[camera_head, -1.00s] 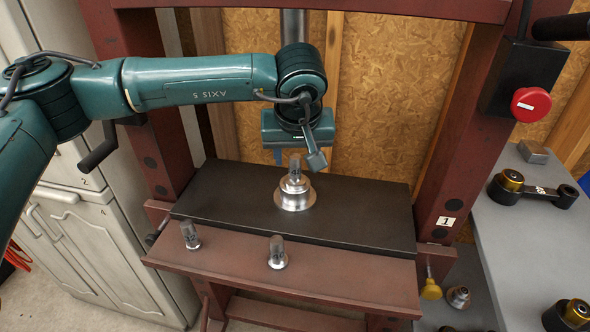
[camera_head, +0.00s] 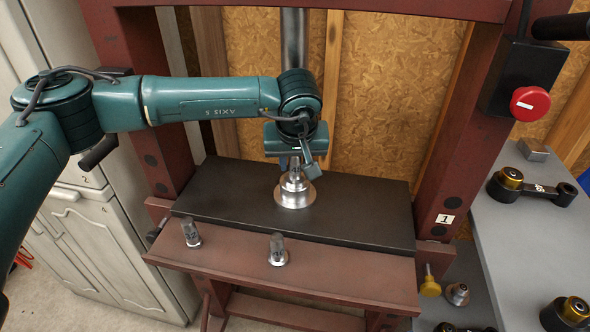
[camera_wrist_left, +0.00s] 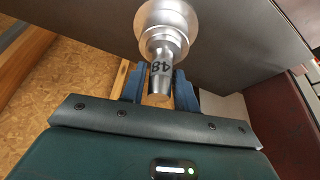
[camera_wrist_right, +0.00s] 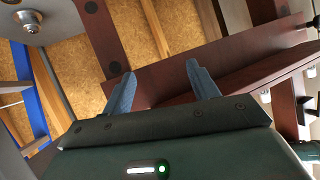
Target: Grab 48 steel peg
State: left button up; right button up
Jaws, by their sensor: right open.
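The steel peg marked 48 (camera_head: 293,181) stands upright on a round flanged metal base (camera_head: 294,197) on the black press plate. In the left wrist view the peg (camera_wrist_left: 161,66) shows its number between the blue fingers. My left gripper (camera_head: 291,163) has come down over the peg's top from above. Its fingers (camera_wrist_left: 161,88) sit close against both sides, narrowed onto the peg; the exact contact is partly hidden. My right gripper (camera_wrist_right: 160,80) is open and empty in its wrist view, facing the red frame.
Two smaller pegs (camera_head: 191,233) (camera_head: 278,250) stand on the red front ledge (camera_head: 220,262). Red press posts (camera_head: 447,150) flank the plate (camera_head: 365,215). A grey bench (camera_head: 530,240) at right holds a black link arm (camera_head: 535,191) and other parts.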

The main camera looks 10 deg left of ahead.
pick_arm(q)
grip_shut()
jog(key=shift+r, duration=0.2)
dwell(0.3)
